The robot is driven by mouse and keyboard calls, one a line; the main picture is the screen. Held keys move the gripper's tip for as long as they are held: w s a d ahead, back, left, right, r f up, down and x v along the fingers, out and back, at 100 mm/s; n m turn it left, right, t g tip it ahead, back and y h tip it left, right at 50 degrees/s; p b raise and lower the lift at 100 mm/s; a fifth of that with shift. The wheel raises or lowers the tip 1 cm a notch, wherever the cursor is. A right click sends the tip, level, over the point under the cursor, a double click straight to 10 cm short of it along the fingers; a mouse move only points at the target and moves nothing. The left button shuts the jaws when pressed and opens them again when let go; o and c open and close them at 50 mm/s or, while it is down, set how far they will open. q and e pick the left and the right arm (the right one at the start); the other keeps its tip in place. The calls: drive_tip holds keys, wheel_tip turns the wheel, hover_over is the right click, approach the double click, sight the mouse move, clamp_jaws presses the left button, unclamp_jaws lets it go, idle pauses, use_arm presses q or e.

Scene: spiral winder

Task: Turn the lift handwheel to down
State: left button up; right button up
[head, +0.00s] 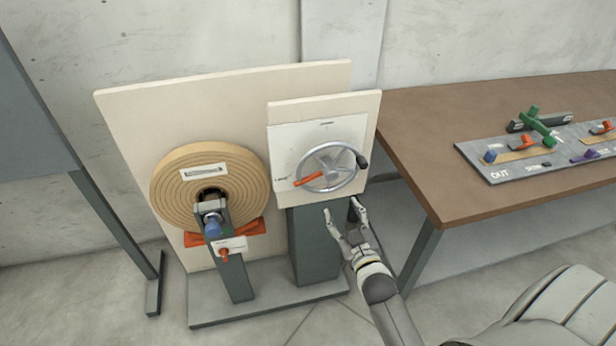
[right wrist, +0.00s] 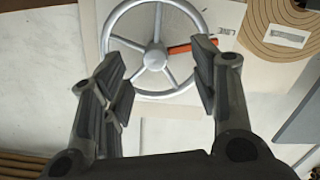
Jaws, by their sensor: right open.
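The lift handwheel (head: 331,167) is a silver spoked wheel on a cream panel (head: 369,113). An orange pointer (head: 308,180) shows at its left and a dark knob (head: 362,162) at its right rim. The panel's small lettering is too small to read. My right gripper (head: 340,207) is open and empty, just below the wheel in the head view. In the right wrist view the wheel (right wrist: 155,47) lies beyond the open fingers (right wrist: 160,80), with no visible contact. My left gripper is not in view.
A wound tan spiral coil (head: 168,185) with a blue knob (head: 212,226) stands left of the wheel on a grey base (head: 262,311). A brown table (head: 420,115) at right carries a grey board (head: 488,174) with coloured parts. The table's near corner is close to my right arm.

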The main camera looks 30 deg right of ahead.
sight(332, 177)
drive_tip(key=shift+t, duration=0.4)
drive_tip(key=w+r, duration=0.1)
drive_tip(key=w, duration=0.2)
drive_tip(key=w+d+r, duration=0.1)
drive_tip(key=w, duration=0.2)
drive_tip(key=w+d+r, duration=0.1)
drive_tip(key=w, duration=0.2)
drive_tip(key=shift+w+d+r+p, duration=0.15)
drive_tip(key=shift+w+p, duration=0.05)
drive_tip(key=shift+p, duration=0.2)
drive_tip(key=shift+x, duration=0.85)
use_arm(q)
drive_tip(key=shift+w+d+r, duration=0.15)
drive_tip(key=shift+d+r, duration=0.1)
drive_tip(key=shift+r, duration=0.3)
use_arm(e)
clamp_jaws()
